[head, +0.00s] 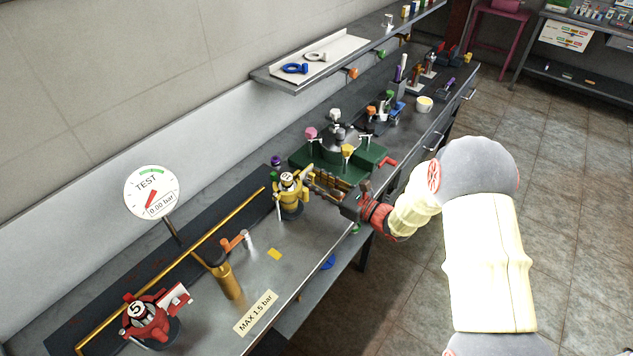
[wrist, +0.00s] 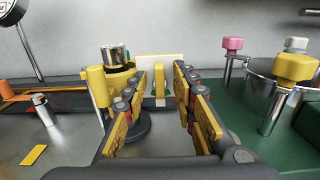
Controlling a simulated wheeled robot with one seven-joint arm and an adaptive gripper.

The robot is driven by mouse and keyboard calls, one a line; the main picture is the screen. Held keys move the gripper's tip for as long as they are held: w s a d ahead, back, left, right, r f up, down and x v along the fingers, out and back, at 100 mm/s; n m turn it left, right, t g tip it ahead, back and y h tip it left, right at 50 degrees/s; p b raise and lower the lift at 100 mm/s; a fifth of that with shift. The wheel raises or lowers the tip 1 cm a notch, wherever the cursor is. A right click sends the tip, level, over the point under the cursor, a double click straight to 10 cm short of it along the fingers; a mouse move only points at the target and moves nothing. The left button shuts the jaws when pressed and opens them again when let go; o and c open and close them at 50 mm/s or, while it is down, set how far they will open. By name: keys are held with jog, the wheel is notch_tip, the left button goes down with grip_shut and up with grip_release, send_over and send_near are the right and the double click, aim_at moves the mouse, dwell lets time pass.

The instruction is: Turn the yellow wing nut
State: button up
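A yellow valve body with a steel top (head: 290,190) stands on the grey bench; it also shows in the wrist view (wrist: 117,72). What looks like its yellow wing nut (wrist: 159,88) stands upright in front of a white plate (wrist: 172,66), straight ahead in the wrist view. My gripper (wrist: 160,80) is open, its two padded fingers apart, with the wing nut seen in the gap between them. I cannot tell whether the tips reach beside it. In the head view my gripper (head: 315,182) is just right of the yellow valve, where the wing nut is hard to make out.
A green tank (head: 330,168) with pink, white and yellow (wrist: 297,68) knobs stands close on the right. An orange-handled brass pipe (head: 228,278), a red valve (head: 148,318) and a TEST gauge (head: 152,192) are to the left. A shelf (head: 345,60) is above the bench.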

jog(key=shift+c, duration=1)
grip_shut()
jog(key=shift+n+b, duration=0.3)
jog(key=n+b, duration=0.4)
jog(key=shift+s+a+f+n, duration=0.1)
jog(key=shift+f+n, duration=0.1)
jog(key=shift+n, duration=0.2)
jog(key=n+b, duration=0.3)
jog(key=n, duration=0.3)
jog(key=n+b, duration=0.4)
jog(key=n, duration=0.2)
jog(key=shift+s+a+f, duration=0.1)
jog(key=shift+s+f, duration=0.05)
jog(key=shift+n, duration=0.3)
